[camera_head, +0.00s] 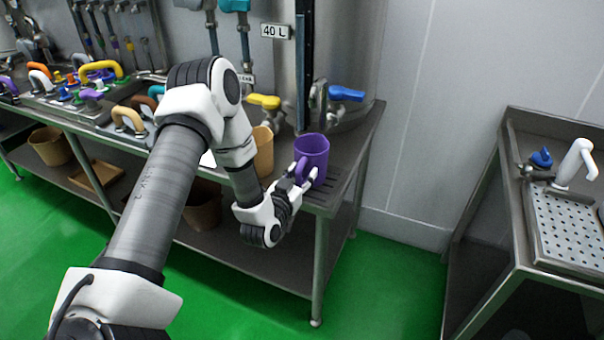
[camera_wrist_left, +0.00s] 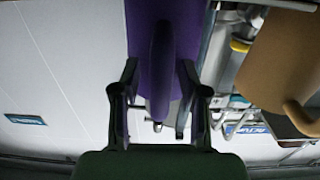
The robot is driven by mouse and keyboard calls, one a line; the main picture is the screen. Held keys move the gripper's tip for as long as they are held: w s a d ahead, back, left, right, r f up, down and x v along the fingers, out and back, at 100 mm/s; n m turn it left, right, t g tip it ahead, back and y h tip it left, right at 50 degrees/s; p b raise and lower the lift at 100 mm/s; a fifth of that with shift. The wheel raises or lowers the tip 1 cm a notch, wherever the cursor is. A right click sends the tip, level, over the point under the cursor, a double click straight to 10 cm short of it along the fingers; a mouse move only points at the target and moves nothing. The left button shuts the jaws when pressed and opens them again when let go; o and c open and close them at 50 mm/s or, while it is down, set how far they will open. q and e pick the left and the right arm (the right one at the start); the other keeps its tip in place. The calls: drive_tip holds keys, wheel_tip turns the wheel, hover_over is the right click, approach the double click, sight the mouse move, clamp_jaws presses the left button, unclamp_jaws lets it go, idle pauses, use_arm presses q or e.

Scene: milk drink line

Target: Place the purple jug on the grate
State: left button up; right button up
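The purple jug (camera_head: 313,150) is upright at the right end of the steel counter, over the dark slatted grate (camera_head: 343,186). Its base is partly hidden by my gripper, so I cannot tell whether it touches the slats. My left gripper (camera_head: 305,175) is at the jug's near side, around its handle. In the left wrist view, the jug's handle (camera_wrist_left: 161,70) lies between the two fingers of the gripper (camera_wrist_left: 160,80), with gaps on both sides, so the gripper looks open. My right gripper is not in view.
A tan jug (camera_head: 263,150) stands left of the purple one and also shows in the left wrist view (camera_wrist_left: 280,60). A blue-handled tap (camera_head: 346,93) and a steel tank are behind. A separate sink stand (camera_head: 530,200) is at the right, across a floor gap.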

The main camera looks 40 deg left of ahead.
use_arm(q)
drive_tip(key=shift+r, duration=0.1)
drive_tip(key=b+v, duration=0.1)
drive_tip(key=v, duration=1)
drive_tip(key=s+d+f+m+g+h, duration=0.4)
drive_tip(key=d+f+g, duration=0.5)
drive_tip(key=f, duration=0.6)
drive_tip(key=s+d+f+n+g, duration=0.1)
drive_tip(key=s+f+g, duration=0.3)
drive_tip(key=s, duration=0.5)
drive_tip(key=s+d+f+g, duration=0.4)
drive_tip(key=s+f, duration=0.1)
drive_tip(key=s, duration=0.5)
drive_tip(key=shift+n, duration=0.4)
drive_tip(key=shift+w+f, duration=0.1)
drive_tip(key=shift+f, duration=0.05)
